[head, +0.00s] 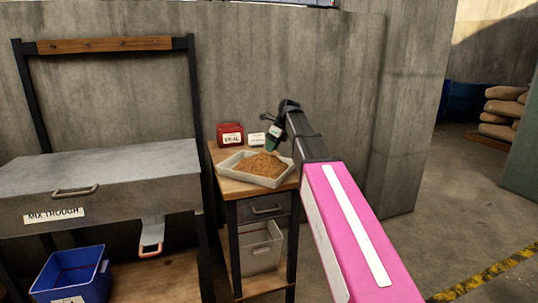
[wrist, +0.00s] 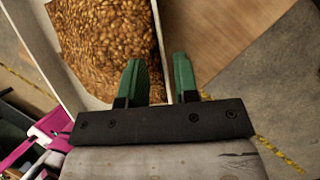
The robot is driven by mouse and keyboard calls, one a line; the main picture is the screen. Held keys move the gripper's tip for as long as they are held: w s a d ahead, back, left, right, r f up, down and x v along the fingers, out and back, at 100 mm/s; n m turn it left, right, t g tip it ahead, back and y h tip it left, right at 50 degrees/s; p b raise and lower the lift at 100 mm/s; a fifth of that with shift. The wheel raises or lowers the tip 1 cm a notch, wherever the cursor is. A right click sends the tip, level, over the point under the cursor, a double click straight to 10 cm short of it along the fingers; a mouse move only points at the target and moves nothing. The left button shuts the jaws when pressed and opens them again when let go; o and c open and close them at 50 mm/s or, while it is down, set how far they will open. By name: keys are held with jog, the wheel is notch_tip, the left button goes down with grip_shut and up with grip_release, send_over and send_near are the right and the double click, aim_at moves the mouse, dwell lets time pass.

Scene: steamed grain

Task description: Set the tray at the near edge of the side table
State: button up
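A pale tray (head: 246,179) full of brown grain (head: 264,165) sits on the wooden top of the side table (head: 232,188). The tray lies near the table's front edge, slightly askew. My gripper (head: 274,137) is above the tray's back right part in the head view, pointing down. In the wrist view my gripper (wrist: 160,80) has its two green fingers apart. The tray's thin wall (wrist: 163,45) runs between them, with the grain on the left and bare wood on the right. Contact with the wall cannot be told.
A red labelled box (head: 230,134) and a small white label card (head: 256,139) stand behind the tray. The mix trough (head: 100,190) is left of the table. A grey bin (head: 262,247) sits on the lower shelf, a blue bin (head: 70,275) farther left. Right floor is open.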

jog(key=v, duration=0.7)
jog(key=shift+r, duration=0.2)
jog(key=shift+o, duration=0.3)
jog(key=shift+d, duration=0.15)
dwell(0.6)
